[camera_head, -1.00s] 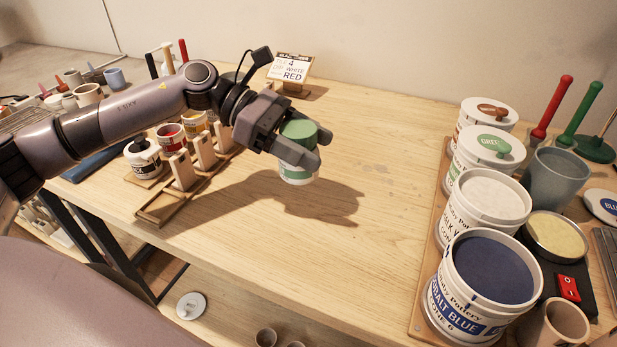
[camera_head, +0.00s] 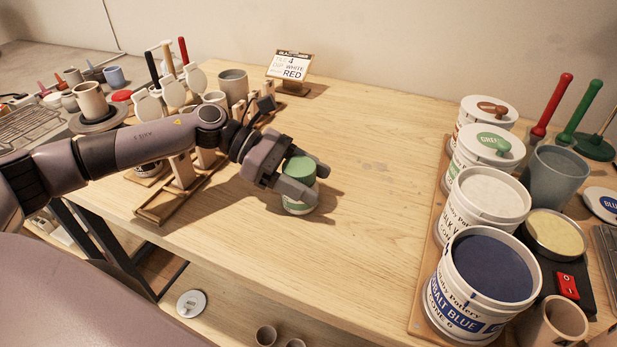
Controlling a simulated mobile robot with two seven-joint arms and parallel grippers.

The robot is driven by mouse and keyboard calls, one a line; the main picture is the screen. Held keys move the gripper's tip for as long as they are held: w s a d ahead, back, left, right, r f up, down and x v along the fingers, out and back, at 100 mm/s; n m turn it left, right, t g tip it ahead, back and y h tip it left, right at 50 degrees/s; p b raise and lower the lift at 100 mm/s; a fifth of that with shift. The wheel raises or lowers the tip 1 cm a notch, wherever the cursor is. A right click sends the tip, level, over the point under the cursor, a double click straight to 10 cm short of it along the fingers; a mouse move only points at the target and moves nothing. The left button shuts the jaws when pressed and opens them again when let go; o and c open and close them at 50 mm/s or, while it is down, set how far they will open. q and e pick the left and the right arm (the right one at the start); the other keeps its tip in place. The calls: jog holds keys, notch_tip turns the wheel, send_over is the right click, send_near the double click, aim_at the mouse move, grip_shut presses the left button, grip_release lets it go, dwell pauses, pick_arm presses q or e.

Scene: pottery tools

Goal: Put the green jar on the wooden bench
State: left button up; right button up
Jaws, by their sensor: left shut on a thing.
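The green jar (camera_head: 301,170) has a green top and a white lower body with a label. My left gripper (camera_head: 311,182) is shut on it, with the fingers around its sides. The jar is upright at the wooden bench (camera_head: 370,130), over its open middle part. Its shadow lies close beside it, and I cannot tell whether its base touches the wood. The fingers hide part of the jar's side. My right gripper is not in view.
Large glaze buckets, among them cobalt blue (camera_head: 483,275), stand on a board at the right. A wooden rack (camera_head: 172,205) is left of my gripper, partly behind my arm. A sign (camera_head: 289,68) stands at the back. The bench middle is clear.

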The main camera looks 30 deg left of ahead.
pick_arm(q)
jog(key=o, duration=1.2)
jog(key=shift+c, duration=0.2)
jog(key=shift+r+p, duration=0.25)
jog(key=shift+p, duration=0.15)
jog(key=b+v, duration=0.2)
jog(key=v, duration=1)
jog(key=shift+b, duration=0.35)
jog(key=shift+f, duration=0.15)
